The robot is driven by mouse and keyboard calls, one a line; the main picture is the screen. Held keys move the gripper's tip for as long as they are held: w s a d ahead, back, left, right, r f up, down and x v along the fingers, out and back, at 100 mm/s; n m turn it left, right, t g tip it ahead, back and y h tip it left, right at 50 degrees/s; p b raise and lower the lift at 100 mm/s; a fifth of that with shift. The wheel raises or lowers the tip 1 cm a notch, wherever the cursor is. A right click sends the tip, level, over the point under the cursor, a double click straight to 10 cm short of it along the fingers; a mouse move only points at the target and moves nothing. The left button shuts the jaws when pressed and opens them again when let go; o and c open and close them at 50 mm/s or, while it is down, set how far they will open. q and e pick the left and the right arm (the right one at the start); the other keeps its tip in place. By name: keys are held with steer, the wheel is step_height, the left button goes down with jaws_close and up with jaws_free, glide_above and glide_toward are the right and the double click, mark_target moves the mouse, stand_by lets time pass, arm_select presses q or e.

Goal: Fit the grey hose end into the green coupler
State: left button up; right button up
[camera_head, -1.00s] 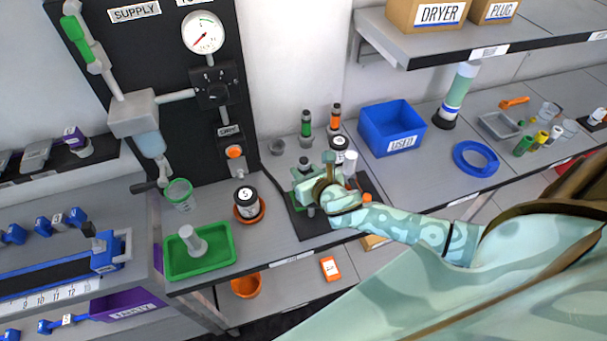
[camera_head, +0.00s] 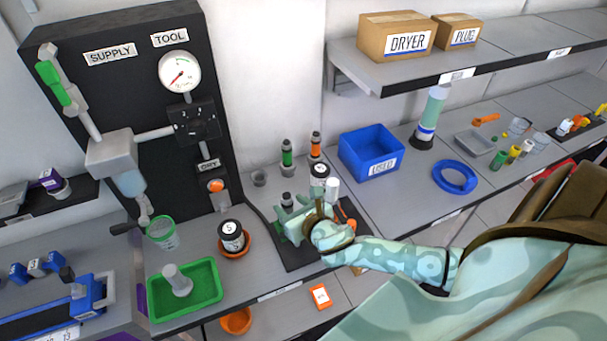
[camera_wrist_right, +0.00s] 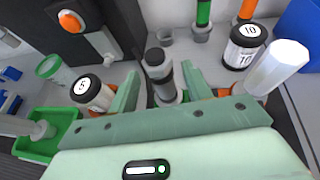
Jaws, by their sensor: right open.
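A dark upright fitting with a grey band, apparently the grey hose end (camera_wrist_right: 158,66), stands in a grey collar on the dark mat. Its top also shows in the head view (camera_head: 287,199). My right gripper (camera_head: 292,212) is open, low over the mat. In the right wrist view its two green fingers (camera_wrist_right: 160,76) are apart, one on each side of the fitting; I cannot tell whether they touch it. A green-banded upright piece, likely the green coupler (camera_head: 287,158), stands farther back, beside an orange-banded one (camera_head: 315,147). My left gripper is out of view.
A black-lidded jar (camera_head: 320,172) and a white cylinder (camera_head: 332,190) stand close right of the gripper. A green tray (camera_head: 207,297), a blue bin (camera_head: 352,150) and the black supply panel (camera_head: 110,75) surround the area.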

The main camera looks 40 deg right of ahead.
steer(key=p+v, duration=0.1)
steer(key=v, duration=0.8)
steer(key=shift+s, duration=0.15)
steer(key=shift+r, duration=0.1)
